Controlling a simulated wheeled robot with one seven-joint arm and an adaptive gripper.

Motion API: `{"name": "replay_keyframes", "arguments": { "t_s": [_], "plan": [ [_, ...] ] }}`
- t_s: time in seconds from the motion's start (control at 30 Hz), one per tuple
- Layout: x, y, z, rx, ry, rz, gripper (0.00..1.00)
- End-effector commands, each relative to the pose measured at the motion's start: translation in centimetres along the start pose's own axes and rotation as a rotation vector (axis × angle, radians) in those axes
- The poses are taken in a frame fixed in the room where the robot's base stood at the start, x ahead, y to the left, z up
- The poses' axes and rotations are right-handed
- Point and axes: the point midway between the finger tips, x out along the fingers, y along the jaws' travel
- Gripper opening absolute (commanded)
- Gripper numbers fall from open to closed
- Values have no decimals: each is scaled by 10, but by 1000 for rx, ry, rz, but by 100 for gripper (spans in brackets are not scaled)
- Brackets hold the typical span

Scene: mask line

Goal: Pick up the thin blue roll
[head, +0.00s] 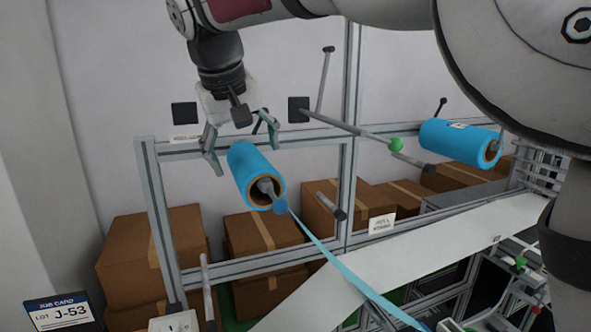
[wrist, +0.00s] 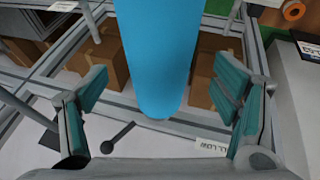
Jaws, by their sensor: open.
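A blue roll (head: 247,166) with a brown core sits on a grey spindle with a blue tip, left of centre in the head view. A light blue strip (head: 335,262) runs from near its front end down to the right. My gripper (head: 241,141) is open above the roll's upper end, its fingers spread to either side. In the wrist view the roll (wrist: 160,55) lies between the open fingers, apart from both. A second blue roll (head: 455,141) sits on another spindle at right. I cannot tell for certain which roll is the thinner.
An aluminium frame (head: 255,145) stands around the spindles. Empty spindles, one with a green tip (head: 396,144), stick out to the right of my gripper. Cardboard boxes (head: 180,232) stand behind. A pale sloping panel (head: 420,249) and a job card (head: 58,311) are lower in front.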

Motion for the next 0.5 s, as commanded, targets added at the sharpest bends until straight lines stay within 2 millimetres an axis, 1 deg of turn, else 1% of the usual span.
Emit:
{"name": "replay_keyframes", "arguments": {
  "t_s": [0.2,0.3,0.4,0.5],
  "plan": [
    [30,0,0,1,-5,1,81],
    [41,0,-1,0,-3,1,81],
    [46,0,-1,0,-1,0,81],
    [47,0,-2,0,0,0,81]
  ]
}}
